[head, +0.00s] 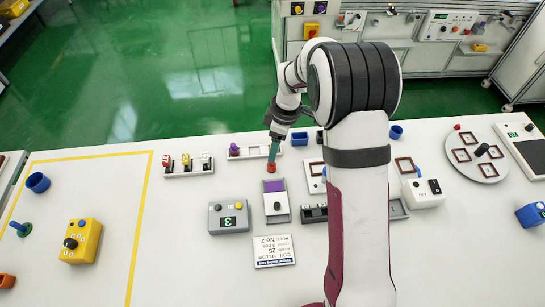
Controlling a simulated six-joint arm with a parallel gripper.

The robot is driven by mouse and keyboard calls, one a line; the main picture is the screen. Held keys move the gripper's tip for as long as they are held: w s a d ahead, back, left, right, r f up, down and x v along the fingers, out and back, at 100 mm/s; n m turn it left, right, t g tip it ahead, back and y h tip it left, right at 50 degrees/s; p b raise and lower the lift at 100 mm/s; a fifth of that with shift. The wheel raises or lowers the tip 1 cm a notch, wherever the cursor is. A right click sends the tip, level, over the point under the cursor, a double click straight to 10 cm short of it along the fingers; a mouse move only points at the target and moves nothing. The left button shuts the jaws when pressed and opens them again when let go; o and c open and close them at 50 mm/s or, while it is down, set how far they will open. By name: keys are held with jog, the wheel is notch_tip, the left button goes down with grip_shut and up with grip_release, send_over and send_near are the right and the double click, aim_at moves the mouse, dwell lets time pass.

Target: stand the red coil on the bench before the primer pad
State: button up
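My gripper (272,157) points down near the middle of the bench, its teal fingers close together. A small red piece (271,168), which looks like the red coil, is right at or below the fingertips. It is too small to tell whether the fingers grip it or whether it touches the bench. Just in front of it is a grey unit with a purple pad (273,186), possibly the primer pad. A rack (189,173) to the left holds small red, yellow and pale pieces.
A grey box with a green display (229,217) and a printed card (274,251) lie close by. A rack with a purple piece (235,150) stands behind. My arm hides part of the bench. A yellow box (81,241) is far left; bench between it and the grey box is clear.

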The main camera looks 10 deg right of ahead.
jog(key=s+r+m, duration=0.9)
jog(key=s+r, duration=0.4)
jog(key=s, duration=0.2)
jog(key=s+m+g, duration=0.1)
jog(key=s+m, duration=0.9)
jog(key=s, duration=0.6)
jog(key=shift+s+d, duration=0.25)
jog(key=shift+s, duration=0.15)
